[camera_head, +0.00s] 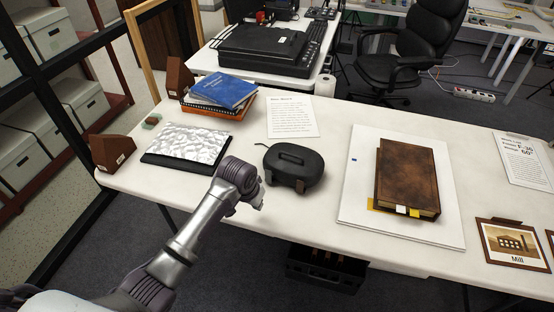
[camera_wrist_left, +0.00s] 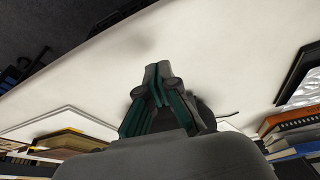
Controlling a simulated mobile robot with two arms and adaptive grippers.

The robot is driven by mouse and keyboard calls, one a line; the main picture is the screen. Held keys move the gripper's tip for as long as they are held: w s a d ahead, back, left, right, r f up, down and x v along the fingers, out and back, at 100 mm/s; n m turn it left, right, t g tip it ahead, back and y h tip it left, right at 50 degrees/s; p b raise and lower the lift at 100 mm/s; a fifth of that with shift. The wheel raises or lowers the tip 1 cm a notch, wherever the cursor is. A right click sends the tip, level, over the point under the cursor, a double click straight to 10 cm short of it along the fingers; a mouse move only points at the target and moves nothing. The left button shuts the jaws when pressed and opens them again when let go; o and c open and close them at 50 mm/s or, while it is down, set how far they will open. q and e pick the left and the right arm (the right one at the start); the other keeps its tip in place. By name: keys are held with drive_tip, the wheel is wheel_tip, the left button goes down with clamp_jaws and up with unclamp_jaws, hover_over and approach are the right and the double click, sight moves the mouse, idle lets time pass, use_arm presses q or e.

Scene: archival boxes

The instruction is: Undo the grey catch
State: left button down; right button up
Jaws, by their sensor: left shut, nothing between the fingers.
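A black case (camera_head: 295,163) with a top handle and rounded corners stands on the white table. Two small brownish tabs show on its front, a left one (camera_head: 268,177) and a right one (camera_head: 300,186); I cannot make out a clearly grey catch. My left gripper (camera_head: 260,199) is just in front of the case's left front corner, shut and empty. In the left wrist view my left gripper (camera_wrist_left: 158,72) has its fingertips together above the table, and they partly hide a dark shape, probably the case. My right gripper is out of view.
A brown book (camera_head: 408,177) lies on a white board (camera_head: 358,205) at the right. A printed sheet (camera_head: 292,116) lies behind the case.

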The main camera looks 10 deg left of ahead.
use_arm(q)
wheel_tip(320, 180, up, 12)
hover_over(269, 176)
drive_tip(key=s, duration=0.2)
drive_tip(key=shift+a, duration=0.4)
drive_tip(key=x, duration=1)
drive_tip(key=shift+w, duration=0.2)
drive_tip(key=shift+s+t+p, duration=0.1)
drive_tip(key=shift+t+p, duration=0.2)
drive_tip(key=shift+p, duration=0.15)
